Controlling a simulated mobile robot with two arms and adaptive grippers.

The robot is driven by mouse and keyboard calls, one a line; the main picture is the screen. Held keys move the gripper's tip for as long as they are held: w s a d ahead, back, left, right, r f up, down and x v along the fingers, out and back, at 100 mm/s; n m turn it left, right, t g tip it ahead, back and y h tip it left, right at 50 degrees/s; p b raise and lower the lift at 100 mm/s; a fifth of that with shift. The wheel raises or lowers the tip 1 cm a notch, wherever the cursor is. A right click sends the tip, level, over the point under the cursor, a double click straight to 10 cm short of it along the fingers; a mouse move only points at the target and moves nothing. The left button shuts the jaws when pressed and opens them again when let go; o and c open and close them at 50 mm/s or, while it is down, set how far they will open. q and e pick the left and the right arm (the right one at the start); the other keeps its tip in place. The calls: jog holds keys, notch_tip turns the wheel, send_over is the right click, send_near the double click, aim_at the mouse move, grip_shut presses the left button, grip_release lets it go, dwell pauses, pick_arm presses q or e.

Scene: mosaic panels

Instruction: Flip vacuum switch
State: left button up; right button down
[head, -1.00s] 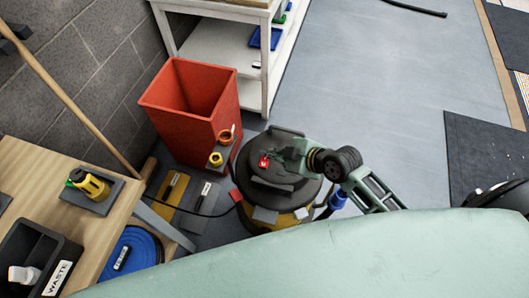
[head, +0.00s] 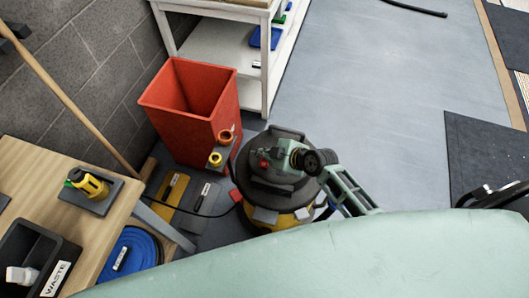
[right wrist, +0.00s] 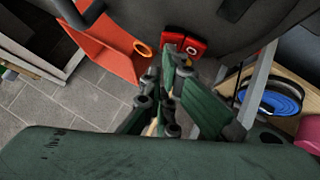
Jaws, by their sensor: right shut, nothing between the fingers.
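The vacuum (head: 265,188) is a round dark-topped canister with a yellow lower body, standing on the floor beside the red bin. Its red switch (head: 264,163) sits on the dark top; it looks darkish and is partly hidden by my gripper in the head view. In the right wrist view the red switch (right wrist: 184,44) shows as a two-part red block just beyond the fingertips. My right gripper (head: 270,156) is shut and empty, over the vacuum's top at the switch. It also shows in the right wrist view (right wrist: 172,62); contact cannot be told. My left gripper is out of view.
A red bin (head: 188,115) stands behind-left of the vacuum. A wooden table (head: 108,190) with a yellow tool and a black waste tray is at the left, a coiled blue hose (head: 140,250) below it. A white shelf (head: 222,50) stands behind. Open grey floor (head: 390,90) lies to the right.

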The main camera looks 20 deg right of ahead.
jog(key=shift+f, duration=0.1)
jog(key=shift+w+d+f+m+g+b, duration=0.3)
jog(key=shift+w+d+f+g+b, duration=0.15)
jog(key=shift+b, duration=0.55)
jog(key=shift+w+d+f+m+g+y+b, duration=0.2)
jog(key=shift+w+m+g+y+b, duration=0.25)
jog(key=shift+g+b, duration=0.3)
jog(key=shift+s+y+b, duration=0.1)
jog(key=shift+y+b, duration=0.15)
jog(key=shift+b, duration=0.35)
jog(key=shift+s, duration=0.1)
